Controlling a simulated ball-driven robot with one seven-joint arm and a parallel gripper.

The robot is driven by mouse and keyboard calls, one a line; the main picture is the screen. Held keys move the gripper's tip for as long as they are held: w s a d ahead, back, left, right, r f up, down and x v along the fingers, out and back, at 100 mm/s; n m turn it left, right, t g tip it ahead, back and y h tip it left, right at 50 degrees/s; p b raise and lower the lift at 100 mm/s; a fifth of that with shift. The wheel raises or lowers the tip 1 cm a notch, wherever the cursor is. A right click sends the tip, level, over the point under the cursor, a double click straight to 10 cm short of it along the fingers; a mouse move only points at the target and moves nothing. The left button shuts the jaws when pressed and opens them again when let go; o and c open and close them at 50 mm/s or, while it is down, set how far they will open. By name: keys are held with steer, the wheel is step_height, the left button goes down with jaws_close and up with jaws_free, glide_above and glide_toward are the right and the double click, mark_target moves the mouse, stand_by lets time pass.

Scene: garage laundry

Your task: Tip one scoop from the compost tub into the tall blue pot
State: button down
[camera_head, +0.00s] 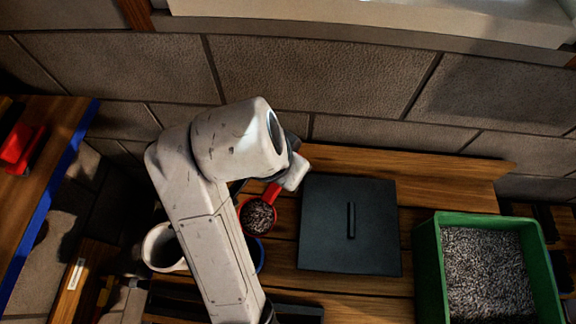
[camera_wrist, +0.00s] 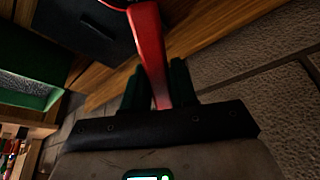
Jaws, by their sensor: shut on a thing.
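A red scoop (camera_head: 258,216) filled with grey-brown grains shows in the head view, just right of my arm. My gripper (camera_wrist: 158,82) is shut on the scoop's red handle, which runs between its two dark green fingers in the wrist view. The blue pot (camera_head: 261,257) shows only as a blue rim edge just below the scoop in the head view; my forearm hides the rest. The scoop looks roughly level. The green compost tub (camera_head: 428,262), full of similar grains, stands at the right; green walls also show at left in the wrist view (camera_wrist: 25,90).
A dark flat square lid or board with a bar handle (camera_head: 340,247) lies on the wooden bench between scoop and tub. A white cup-like vessel (camera_head: 150,248) is left of my arm. A block wall (camera_head: 300,80) stands behind. A red object (camera_head: 18,145) sits far left.

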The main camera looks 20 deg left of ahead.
steer(key=shift+s+f+b, duration=0.1)
steer(key=shift+f+b, duration=0.3)
steer(key=shift+b, duration=0.15)
steer(key=shift+s+a+r+t, duration=0.1)
steer(key=shift+s+a+t, duration=0.1)
steer(key=shift+t, duration=0.2)
steer(key=s+t+b, duration=0.1)
steer(key=r+t+h, duration=0.1)
steer(key=s+r+t+b, duration=0.1)
steer(key=t, duration=0.1)
steer(key=shift+s+a+r+b, duration=0.15)
steer(key=shift+s+a+b, duration=0.15)
steer(key=shift+s, duration=0.05)
steer(key=s+r+t+h+b, duration=0.1)
steer(key=s+t+b, duration=0.1)
steer(key=s+a+r+t+h+b, duration=0.1)
steer(key=s+r+t+b, duration=0.1)
steer(key=t, duration=0.1)
steer(key=shift+s+a+r, duration=0.15)
steer(key=shift+s+a, duration=0.05)
steer(key=shift+s, duration=0.15)
steer(key=shift+r, duration=0.15)
step_height(320, 180, up, 6)
steer(key=p, duration=0.3)
stand_by(0.7)
